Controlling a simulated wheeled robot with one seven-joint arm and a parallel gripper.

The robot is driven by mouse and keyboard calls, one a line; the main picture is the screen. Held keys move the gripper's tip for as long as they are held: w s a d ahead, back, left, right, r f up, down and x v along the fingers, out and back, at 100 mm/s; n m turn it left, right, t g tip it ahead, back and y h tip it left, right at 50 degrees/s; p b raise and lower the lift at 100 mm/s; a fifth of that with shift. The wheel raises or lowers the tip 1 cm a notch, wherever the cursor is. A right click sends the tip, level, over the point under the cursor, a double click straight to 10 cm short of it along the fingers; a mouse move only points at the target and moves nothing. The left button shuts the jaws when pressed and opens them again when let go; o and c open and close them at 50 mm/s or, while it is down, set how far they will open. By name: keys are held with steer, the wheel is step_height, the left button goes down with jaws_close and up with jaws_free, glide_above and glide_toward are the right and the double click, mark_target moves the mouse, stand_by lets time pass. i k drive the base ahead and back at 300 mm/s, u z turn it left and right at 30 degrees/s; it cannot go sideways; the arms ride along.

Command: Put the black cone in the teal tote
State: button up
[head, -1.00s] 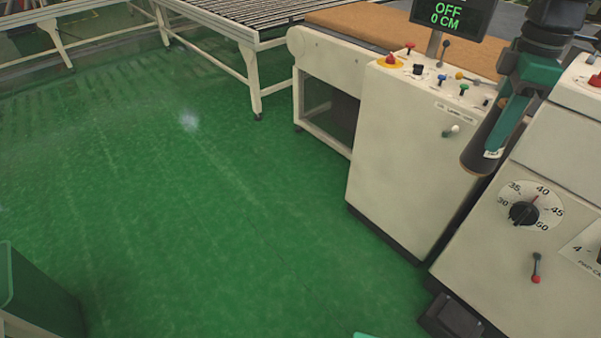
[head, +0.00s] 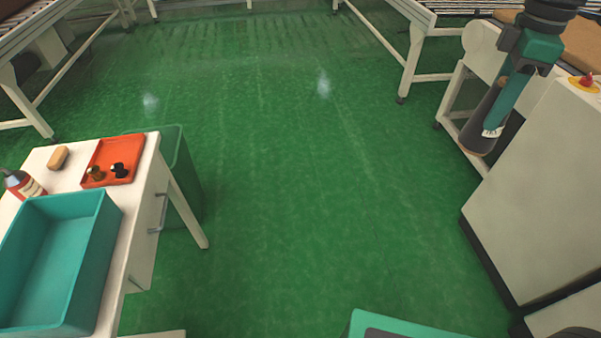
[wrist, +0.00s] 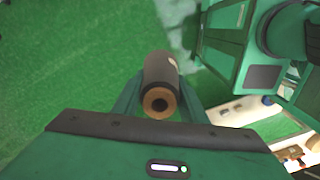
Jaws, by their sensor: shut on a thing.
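The black cone (head: 480,124) hangs at the upper right of the head view, with a pale label near its wide lower end. My gripper (head: 497,108) is shut on it and holds it above the floor, beside the cream machine. In the wrist view the cone (wrist: 161,72) sits between my green fingers, its tan hollow end facing the camera. The teal tote (head: 108,262) stands on a white table at the lower left of the head view, far from my gripper. The part of its inside that shows is empty.
Open green floor lies between the table and the cream machine (head: 535,190).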

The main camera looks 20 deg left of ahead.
mark_target(58, 302)
steer(key=u, duration=1.65)
steer(key=i, duration=0.5)
steer(key=u, duration=0.15)
steer(key=k, duration=0.85)
steer(key=u, duration=0.15)
steer(key=i, duration=0.9)
steer(key=z, duration=0.1)
